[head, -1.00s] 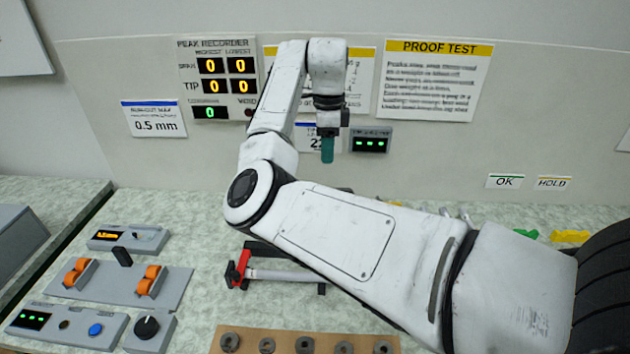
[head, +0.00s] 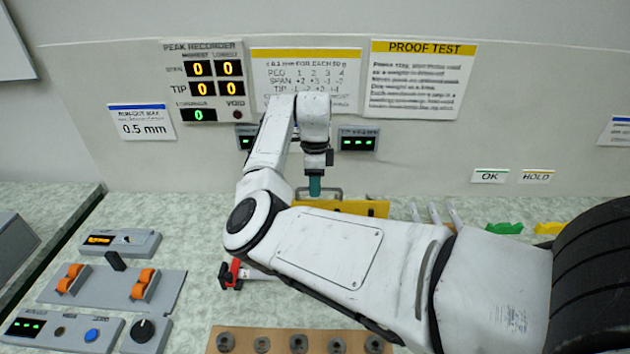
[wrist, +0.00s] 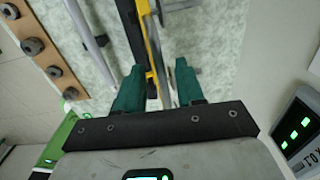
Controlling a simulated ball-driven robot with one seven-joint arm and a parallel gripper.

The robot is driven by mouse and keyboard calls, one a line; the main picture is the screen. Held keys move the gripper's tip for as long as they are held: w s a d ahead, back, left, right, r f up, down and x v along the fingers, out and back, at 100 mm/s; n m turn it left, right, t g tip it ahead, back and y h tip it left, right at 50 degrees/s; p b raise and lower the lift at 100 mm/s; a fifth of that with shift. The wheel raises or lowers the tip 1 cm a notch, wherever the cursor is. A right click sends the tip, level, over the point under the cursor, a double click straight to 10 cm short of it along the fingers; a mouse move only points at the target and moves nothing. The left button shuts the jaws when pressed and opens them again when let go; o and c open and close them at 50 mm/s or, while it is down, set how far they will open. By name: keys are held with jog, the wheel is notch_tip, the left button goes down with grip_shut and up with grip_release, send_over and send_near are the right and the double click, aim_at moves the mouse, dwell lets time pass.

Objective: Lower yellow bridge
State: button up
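The yellow bridge (head: 372,208) is a long bar behind my forearm in the head view, and the arm hides part of it. In the wrist view the yellow bridge (wrist: 151,45) runs edge-on up from between my fingers. My gripper (head: 315,187) points down just above the bridge in the head view. In the wrist view my gripper (wrist: 160,85) has its two green fingers apart, one on each side of the bar, with narrow gaps showing. I cannot tell whether the fingertips reach down past its top edge.
A red and black stand (head: 231,274) is left of my forearm. A brown board (head: 215,340) with several grey rings lies in front. Switch panels (head: 110,285) stand on the left. Green (head: 503,228) and yellow (head: 548,228) pieces lie at right. The wall with displays is close behind.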

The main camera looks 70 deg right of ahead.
grip_shut()
dwell(0.3)
dwell(0.4)
